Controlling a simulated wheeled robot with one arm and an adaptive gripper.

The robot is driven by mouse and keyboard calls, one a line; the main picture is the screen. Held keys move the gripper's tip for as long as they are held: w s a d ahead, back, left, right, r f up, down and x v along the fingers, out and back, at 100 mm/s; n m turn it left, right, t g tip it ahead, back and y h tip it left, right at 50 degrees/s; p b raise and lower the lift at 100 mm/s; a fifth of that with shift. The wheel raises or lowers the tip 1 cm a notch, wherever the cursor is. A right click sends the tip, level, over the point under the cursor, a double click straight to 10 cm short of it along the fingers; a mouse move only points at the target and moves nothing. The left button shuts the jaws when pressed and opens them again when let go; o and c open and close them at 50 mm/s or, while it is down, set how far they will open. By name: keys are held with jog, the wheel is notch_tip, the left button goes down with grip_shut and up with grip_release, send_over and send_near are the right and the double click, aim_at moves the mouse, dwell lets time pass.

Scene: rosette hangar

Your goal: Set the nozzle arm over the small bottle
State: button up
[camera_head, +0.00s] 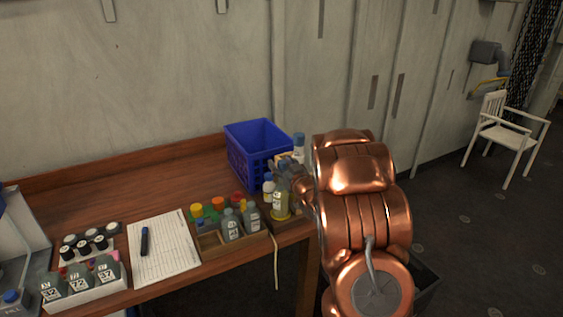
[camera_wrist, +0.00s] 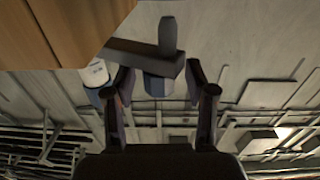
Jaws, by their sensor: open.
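In the wrist view my gripper (camera_wrist: 158,75) is open, with one dark finger on each side. A dark bar with a short upright peg (camera_wrist: 168,35) crosses at the fingertips; it may be the nozzle arm, but I cannot tell for sure. A pale blue-grey piece (camera_wrist: 157,86) shows between the fingers below the bar. A white bottle (camera_wrist: 95,74) is beside the left finger. In the head view my gripper (camera_head: 292,183) is at the table's right end, partly hidden by my copper arm. A yellowish bottle (camera_head: 281,206) stands close to it. Which bottle is the small one is unclear.
A blue crate (camera_head: 236,154) stands behind the bottles. A wooden tray (camera_head: 212,241) with small bottles, a paper sheet (camera_head: 163,258) with a pen, and a white rack (camera_head: 88,296) of labelled bottles lie to the left. A chair (camera_head: 503,135) stands far right.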

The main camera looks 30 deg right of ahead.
jog(key=shift+w, duration=0.15)
jog(key=shift+c, duration=0.2)
grip_shut()
dwell(0.5)
